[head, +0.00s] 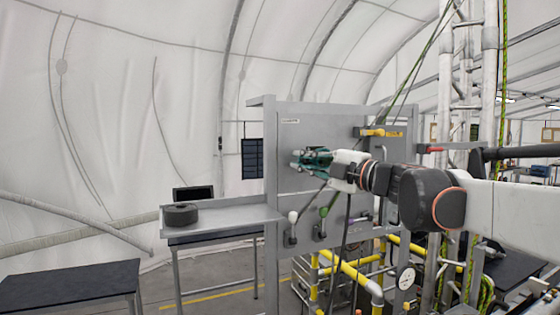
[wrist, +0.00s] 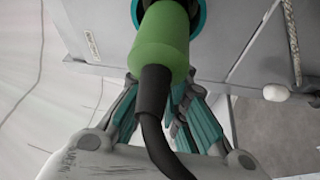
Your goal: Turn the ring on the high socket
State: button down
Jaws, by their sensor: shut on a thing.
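My gripper (head: 312,158) reaches to the grey panel (head: 285,135) at its upper left part, and its teal-padded fingers (wrist: 163,90) also show in the wrist view. They are closed in at both sides of a green plug (wrist: 162,40), near its rear end. A black cable (wrist: 152,110) runs from the plug back past my gripper. The plug's far end meets a teal ring (wrist: 202,20) around a dark socket at the top of the wrist view. The ring is partly cut off by the frame and covered by the plug. Fingertip contact is partly hidden.
A white-knobbed lever (head: 292,217) and a green-knobbed lever (head: 323,212) are below my gripper. A yellow handle (head: 375,132) is at upper right. A shelf (head: 230,214) at left bears a black round object (head: 181,214). Yellow pipes (head: 350,272) and a gauge (head: 406,278) stand below.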

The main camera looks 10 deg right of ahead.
jog(key=shift+f, duration=0.1)
jog(key=c, duration=1.6)
grip_release()
jog(key=shift+c, duration=0.2)
jog(key=shift+a, duration=0.1)
notch_tip(320, 180, up, 10)
jog(key=shift+r, duration=0.1)
